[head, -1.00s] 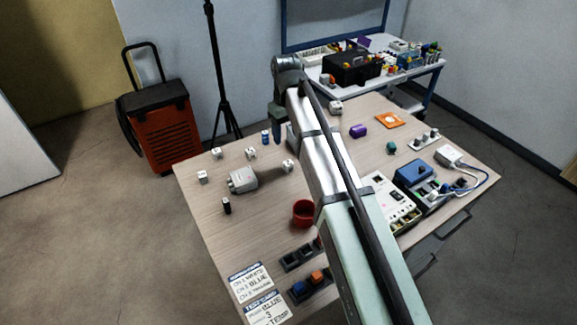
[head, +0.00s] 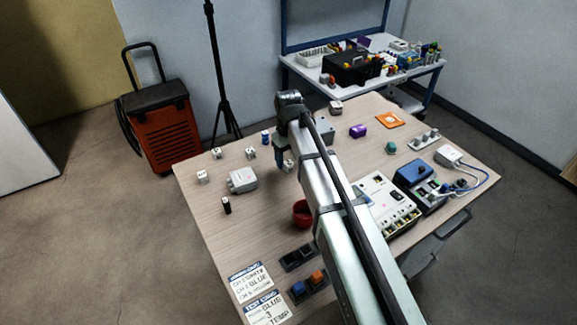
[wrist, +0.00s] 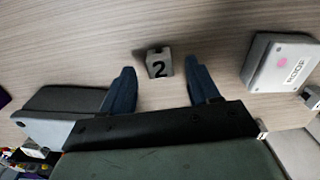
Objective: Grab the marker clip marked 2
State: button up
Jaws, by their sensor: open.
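The marker clip marked 2 (wrist: 159,66) is a small grey-white block in the wrist view, its black numeral facing the camera. It lies on the table between the tips of my open gripper (wrist: 160,70), with a gap on both sides. In the head view my gripper (head: 283,152) hangs just above this clip (head: 289,166), which is partly hidden by the fingers. Other similar white clips stand at the left (head: 202,177), at the back left (head: 217,153), nearer the middle (head: 251,153) and at the far edge (head: 335,107); their marks are too small to read.
A white box with a pink dot (wrist: 282,68) lies right of the fingers in the wrist view. A dark grey box (wrist: 62,100) is close to the left finger. A red cup (head: 302,212) stands beside my arm. Bare tabletop (head: 255,215) lies front left.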

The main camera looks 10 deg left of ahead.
jog(key=shift+f, duration=1.2)
jog(key=c, duration=1)
